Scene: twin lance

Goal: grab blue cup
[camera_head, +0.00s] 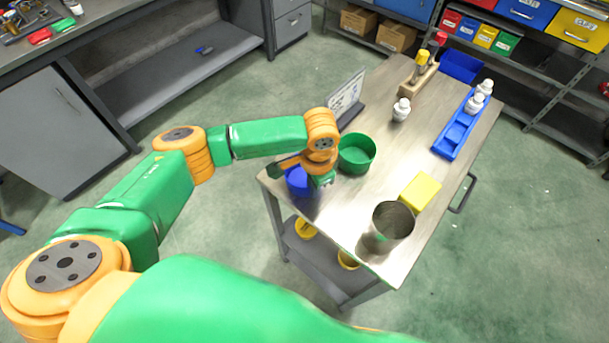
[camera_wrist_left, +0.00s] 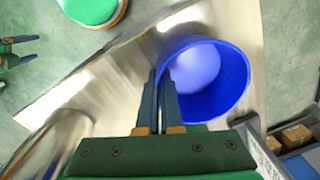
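The blue cup (camera_head: 297,182) is at the table's left edge in the head view, partly hidden by my left gripper (camera_head: 318,182). In the left wrist view the blue cup (camera_wrist_left: 228,88) shows its open mouth and pale inner bottom. My left gripper (camera_wrist_left: 160,85) has its two fingers close together at the cup's rim, one inside and one outside, shut on the wall. Whether the cup's base touches the table cannot be told. At the left edge of the left wrist view, two dark green prongs look like my right gripper (camera_wrist_left: 30,49), fingers apart and empty.
A green bowl (camera_head: 357,153) stands just right of the blue cup. A steel cup (camera_head: 390,224) and a yellow block (camera_head: 420,191) are near the front right. A blue tray (camera_head: 445,147) with white bottles lies farther back. A sign (camera_head: 346,96) stands on the far left edge.

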